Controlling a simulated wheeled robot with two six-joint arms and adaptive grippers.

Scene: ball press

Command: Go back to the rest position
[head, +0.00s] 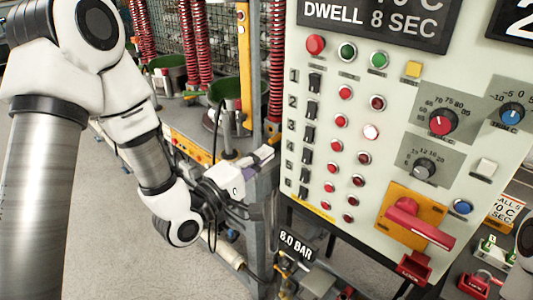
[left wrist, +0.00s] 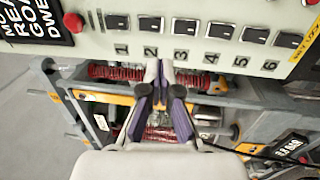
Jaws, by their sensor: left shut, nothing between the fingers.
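My left gripper (head: 265,155) is shut and empty, left of the control panel (head: 330,235) and apart from it in the head view. A white piece at the right edge of the head view seems to be my right arm. My right gripper does not show.
The panel carries red lamps, one glowing (head: 371,132), knobs, and a red handle (head: 420,223) on a yellow plate. Behind my left gripper stands a machine frame with red springs (head: 277,60) and green-lined pots (head: 225,88). Grey floor (head: 100,240) is clear at lower left.

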